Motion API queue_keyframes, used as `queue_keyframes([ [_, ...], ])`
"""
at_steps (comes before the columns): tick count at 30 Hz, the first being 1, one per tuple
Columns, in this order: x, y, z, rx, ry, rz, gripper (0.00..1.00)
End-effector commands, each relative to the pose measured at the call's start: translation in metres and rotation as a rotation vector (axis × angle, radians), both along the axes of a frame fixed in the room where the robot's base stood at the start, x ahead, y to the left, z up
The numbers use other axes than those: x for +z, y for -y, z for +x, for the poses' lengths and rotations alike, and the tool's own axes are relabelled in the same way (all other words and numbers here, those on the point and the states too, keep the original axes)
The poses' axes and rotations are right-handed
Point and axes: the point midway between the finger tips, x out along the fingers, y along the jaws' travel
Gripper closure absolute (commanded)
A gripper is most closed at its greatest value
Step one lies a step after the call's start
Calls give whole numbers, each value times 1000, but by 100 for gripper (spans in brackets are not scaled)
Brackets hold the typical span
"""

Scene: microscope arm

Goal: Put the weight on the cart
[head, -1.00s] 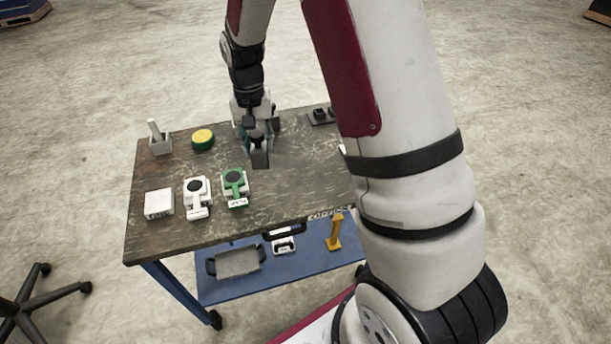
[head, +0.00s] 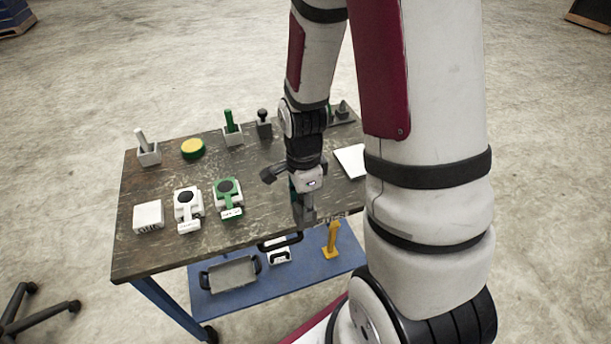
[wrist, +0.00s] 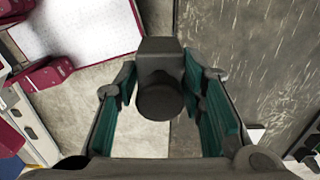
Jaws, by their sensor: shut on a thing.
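The weight is a dark grey piece with a block-like part and a round dark knob, seen in the wrist view (wrist: 158,62). My gripper (wrist: 165,95) is shut on it, with teal finger pads on either side. In the head view my gripper (head: 303,192) holds the grey weight (head: 305,211) at the front edge of the wheeled table, pointing down. A gap below it cannot be judged. The wheeled table, seemingly the cart, has a worn dark top (head: 150,250) and a blue lower shelf (head: 305,266).
On the top stand a white block (head: 148,216), a white device (head: 188,208), a green device (head: 229,196), a yellow-topped disc (head: 193,149) and several holders at the back. A tray (head: 231,274) and a yellow stand (head: 331,240) occupy the shelf. A chair (head: 40,310) is at lower left.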

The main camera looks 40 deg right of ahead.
Motion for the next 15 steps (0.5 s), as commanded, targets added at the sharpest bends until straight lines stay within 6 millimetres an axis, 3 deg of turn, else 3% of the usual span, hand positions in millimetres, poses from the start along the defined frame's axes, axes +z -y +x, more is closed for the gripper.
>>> queue_keyframes([
  [15, -9, 63, 88, 2, 4, -1, 100],
])
